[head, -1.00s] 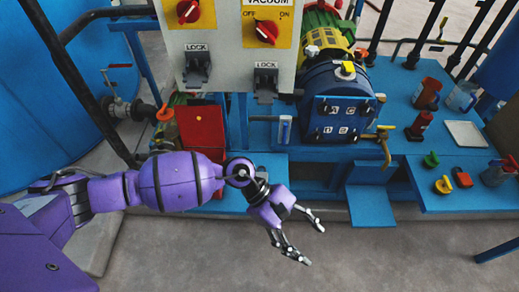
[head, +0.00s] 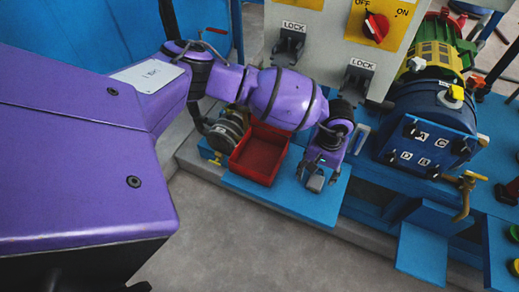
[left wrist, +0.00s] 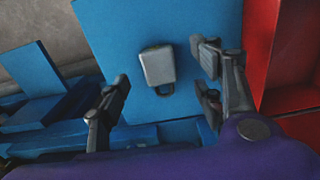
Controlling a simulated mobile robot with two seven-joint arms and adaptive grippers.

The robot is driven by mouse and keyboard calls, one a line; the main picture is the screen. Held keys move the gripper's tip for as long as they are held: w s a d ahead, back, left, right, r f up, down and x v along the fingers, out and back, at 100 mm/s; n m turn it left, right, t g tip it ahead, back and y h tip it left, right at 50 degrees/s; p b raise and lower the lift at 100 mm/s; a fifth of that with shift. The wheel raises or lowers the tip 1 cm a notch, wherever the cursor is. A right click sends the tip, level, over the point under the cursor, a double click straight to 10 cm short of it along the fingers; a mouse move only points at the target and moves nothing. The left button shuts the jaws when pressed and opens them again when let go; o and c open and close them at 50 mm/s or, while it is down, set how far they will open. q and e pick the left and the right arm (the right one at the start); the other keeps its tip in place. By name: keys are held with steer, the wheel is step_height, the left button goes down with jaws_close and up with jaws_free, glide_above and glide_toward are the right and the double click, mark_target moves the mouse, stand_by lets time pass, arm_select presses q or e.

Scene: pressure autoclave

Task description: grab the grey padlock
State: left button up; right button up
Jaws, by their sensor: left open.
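The grey padlock (left wrist: 158,66) lies on a flat blue shelf (left wrist: 105,28) in the left wrist view, its shackle toward the bottom of the picture. My left gripper (left wrist: 163,76) is open, with its fingers on either side of the padlock in that view. I see no finger touching it, and the remaining height above it is hard to judge. In the head view my left gripper (head: 316,176) points down over the blue shelf (head: 272,197), and I cannot clearly make out the padlock there. My right gripper is not in view.
A red open bin (head: 258,152) stands on the shelf close beside the gripper. The control panel with LOCK hasps (head: 357,82) rises behind my arm. The blue autoclave vessel (head: 432,125) and a brass tap (head: 463,190) are to the right. Grey floor lies in front.

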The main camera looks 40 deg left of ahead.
mark_target(316, 182)
arm_select(q)
step_height(316, 182, down, 5)
steer(key=shift+w+f, duration=0.15)
steer(key=shift+f, duration=0.05)
steer(key=shift+w+d+r, duration=0.1)
steer(key=c, duration=1.3)
